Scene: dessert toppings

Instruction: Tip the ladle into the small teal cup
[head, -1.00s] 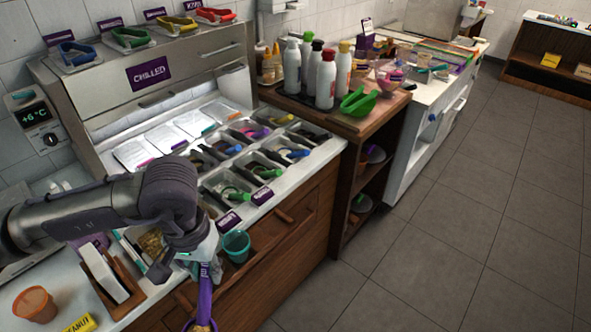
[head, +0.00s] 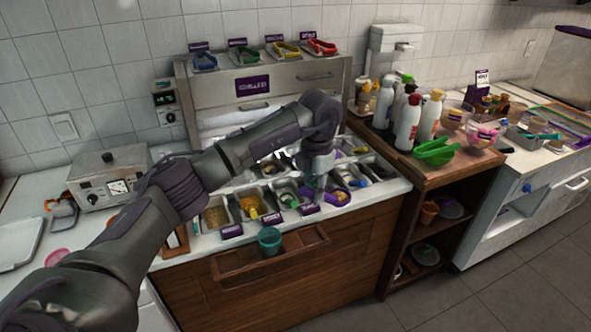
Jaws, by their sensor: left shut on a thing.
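The small teal cup (head: 270,241) stands upright on a wooden ledge (head: 235,268) at the front of the toppings counter. My left gripper (head: 320,182) points down over the right part of the topping wells, behind and to the right of the cup. It is shut on the purple ladle (head: 337,197), which shows just below the fingers, at the front edge of a well. The arm hides most of the grip, and the ladle's bowl and contents cannot be made out. My right gripper is not in view.
Several topping wells (head: 216,217) with scoops line the counter. Bottles (head: 407,122) and a green scoop (head: 436,152) stand on the wooden shelf unit to the right. A grey appliance (head: 108,178) stands at the left. The floor in front is clear.

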